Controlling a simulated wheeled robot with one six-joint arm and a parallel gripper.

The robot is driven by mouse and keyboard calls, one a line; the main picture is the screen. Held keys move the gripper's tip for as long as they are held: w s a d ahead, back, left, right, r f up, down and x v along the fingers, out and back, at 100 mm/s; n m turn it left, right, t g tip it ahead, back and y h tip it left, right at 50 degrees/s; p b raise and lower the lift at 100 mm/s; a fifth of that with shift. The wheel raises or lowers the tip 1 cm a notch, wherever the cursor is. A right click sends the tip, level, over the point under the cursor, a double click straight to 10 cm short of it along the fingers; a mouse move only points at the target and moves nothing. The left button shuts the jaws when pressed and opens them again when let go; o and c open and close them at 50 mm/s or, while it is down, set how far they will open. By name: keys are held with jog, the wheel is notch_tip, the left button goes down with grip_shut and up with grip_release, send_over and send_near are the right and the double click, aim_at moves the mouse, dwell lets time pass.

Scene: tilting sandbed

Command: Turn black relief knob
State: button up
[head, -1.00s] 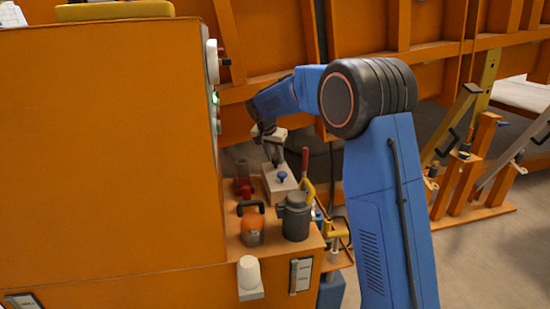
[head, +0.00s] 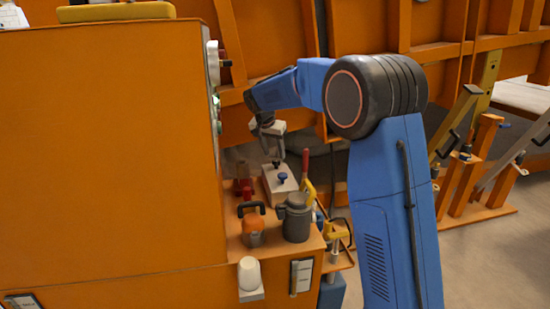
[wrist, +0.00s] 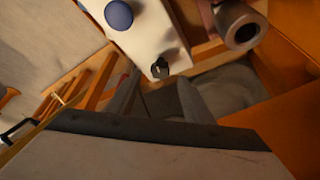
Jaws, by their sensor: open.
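The black relief knob (head: 276,164) is a small dark knob at the far end of a white block (head: 272,186). It also shows in the wrist view (wrist: 160,68), standing on the white block's edge. A blue knob (head: 282,177) sits on the same block, nearer the head camera; it shows at the top of the wrist view (wrist: 118,14). My gripper (head: 275,157) points down just above the black knob in the head view. In the wrist view my gripper's two fingers (wrist: 156,98) are apart, with nothing between them, and the knob lies beyond their tips.
A grey canister (head: 296,218), an orange-topped pot (head: 253,228) and a red-handled lever (head: 305,163) stand close to the block. Red fittings (head: 243,187) are left of it. The tall orange cabinet (head: 110,150) walls off the left side. A grey tube end (wrist: 243,30) is close by.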

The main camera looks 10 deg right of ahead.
jog(key=v, duration=1.3)
jog(key=shift+s+r, duration=0.1)
jog(key=s+d+n+y, duration=0.15)
jog(key=s+d, duration=0.35)
jog(key=s, duration=0.7)
jog(key=s+d+n, duration=0.2)
jog(key=s+d, duration=0.2)
jog(key=s, duration=0.9)
jog(key=s+d+f+n, duration=0.1)
jog(key=s+f, duration=0.3)
jog(key=s, duration=0.4)
jog(key=s+d+f+n+t+y, duration=0.1)
jog(key=s+f+n, duration=0.1)
jog(key=s+f, duration=0.3)
jog(key=s+d+f+n, duration=0.1)
jog(key=s+f, duration=0.4)
jog(key=s, duration=0.8)
jog(key=shift+s, duration=0.2)
